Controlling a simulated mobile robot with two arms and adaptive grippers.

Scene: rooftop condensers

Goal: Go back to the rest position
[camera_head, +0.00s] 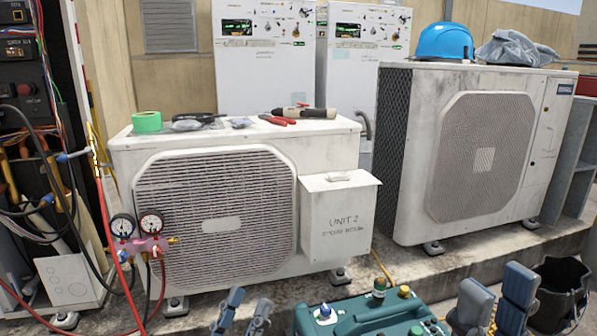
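My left gripper (248,304) is low at the bottom edge, in front of the left condenser unit. Its two fingers stand apart with nothing between them. My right gripper (496,294) is at the bottom right, between the teal machine and the black bucket in the picture. Its fingers are also apart and empty. Only the finger ends of both grippers show; the arms are below the frame.
The left condenser (329,143) carries green tape (147,122) and tools. A blue helmet (444,42) sits on the right condenser (406,165). A gauge manifold (150,244) with hoses hangs at left. A teal machine (350,318) and black bucket (560,290) are close to my grippers.

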